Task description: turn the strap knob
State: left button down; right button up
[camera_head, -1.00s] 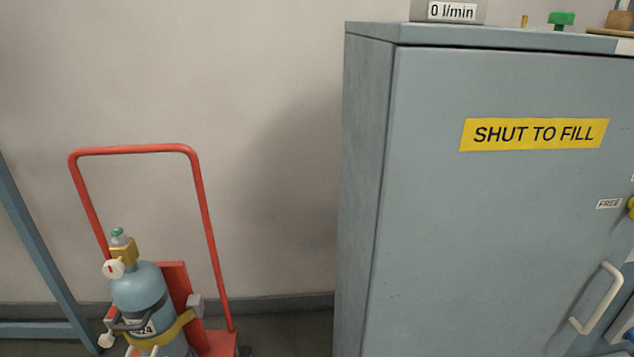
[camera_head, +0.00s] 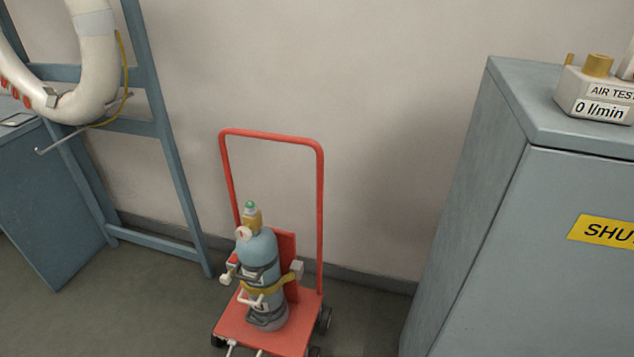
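A blue-grey gas cylinder (camera_head: 258,262) with a brass valve and a green top stands upright on a red hand trolley (camera_head: 320,200). A yellow strap (camera_head: 265,288) passes around the cylinder. A grey block (camera_head: 296,271) sits at the strap's right end, and a small pale knob (camera_head: 226,279) shows at the cylinder's left side. I cannot tell which of these is the strap knob. Neither of my grippers is in view.
A grey cabinet (camera_head: 480,240) with an air tester (camera_head: 597,92) on top stands at the right. Floor (camera_head: 130,310) is clear left of the trolley.

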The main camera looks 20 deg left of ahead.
aim_at(225, 279)
jog(key=u, duration=1.1)
